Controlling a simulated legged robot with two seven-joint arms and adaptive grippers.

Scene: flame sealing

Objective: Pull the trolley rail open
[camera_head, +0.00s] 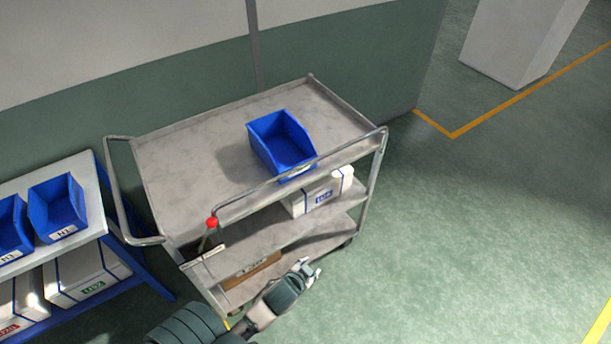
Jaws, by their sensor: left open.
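A grey metal trolley (190,165) with three shelves stands against the wall. Its rail (345,151) runs along the near long side of the top shelf, and a red knob (212,222) sits at the rail's left end. My left gripper (311,268) is open and empty. In the picture it is in front of the lower shelves, below and to the right of the red knob, and apart from the rail. My right gripper is not in view.
A blue bin (282,142) stands on the top shelf, a white box (318,192) on the middle shelf, and a brown box (252,271) lower down. A table with blue bins (57,207) is at the left. The floor at the right is clear.

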